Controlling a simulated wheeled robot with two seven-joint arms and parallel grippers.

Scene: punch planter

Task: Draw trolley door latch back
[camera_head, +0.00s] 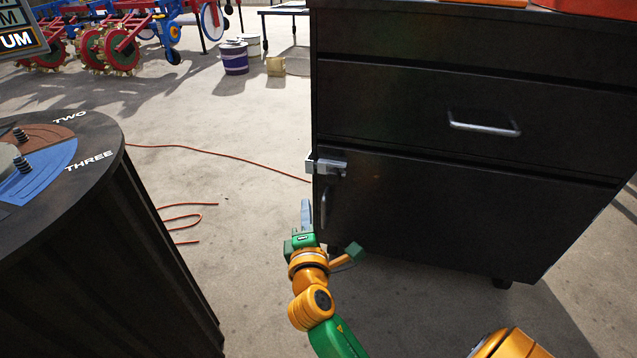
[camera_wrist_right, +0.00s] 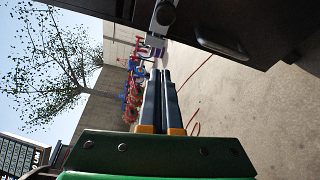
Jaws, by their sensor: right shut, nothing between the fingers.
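The dark trolley (camera_head: 410,125) stands at the right in the head view, with its lower door (camera_head: 450,215) closed as far as I can see. The metal door latch (camera_head: 328,167) sits at the door's upper left corner, and a vertical handle (camera_head: 324,208) is below it. My right gripper (camera_head: 306,205) is shut and empty, pointing up just left of the door, below the latch. In the right wrist view, the shut fingers (camera_wrist_right: 162,85) point toward the latch (camera_wrist_right: 160,22), with a visible gap. My left gripper is not in view.
A round dark stand (camera_head: 100,240) with coloured sectors fills the left. An orange cable (camera_head: 220,155) lies on the floor between stand and trolley. Red and blue machinery (camera_head: 120,40) and buckets (camera_head: 233,57) are at the back.

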